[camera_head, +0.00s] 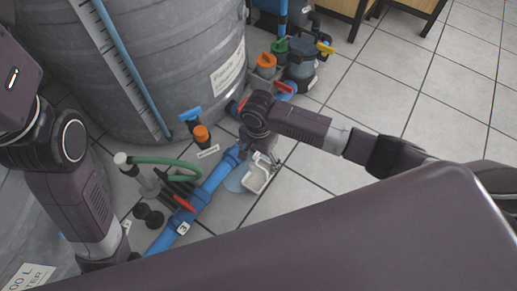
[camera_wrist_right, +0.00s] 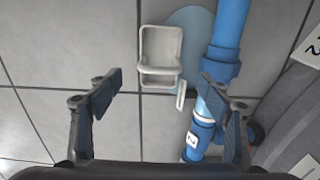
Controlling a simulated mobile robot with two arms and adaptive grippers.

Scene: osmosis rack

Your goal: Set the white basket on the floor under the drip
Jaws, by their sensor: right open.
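The white basket (camera_head: 257,178) is on the tiled floor beside the blue pipe (camera_head: 212,181). In the right wrist view the basket (camera_wrist_right: 160,45) shows from above, between the pipe (camera_wrist_right: 229,32) and a floor joint. A pale blue puddle (camera_wrist_right: 190,20) lies between basket and pipe, and the basket overlaps its left edge. My right gripper (camera_head: 262,160) is above the basket, pointing down. In the right wrist view its fingers (camera_wrist_right: 160,88) are spread wide with nothing between them. My left arm shows at the left, but its gripper is out of view.
A big grey tank (camera_head: 160,60) stands behind the pipe. Orange-capped and blue-handled valves (camera_head: 201,134), a green hose (camera_head: 165,161) and a red-handled valve (camera_head: 184,203) crowd the pipe. Pump fittings (camera_head: 300,65) stand farther back. Open floor (camera_head: 400,85) lies to the right.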

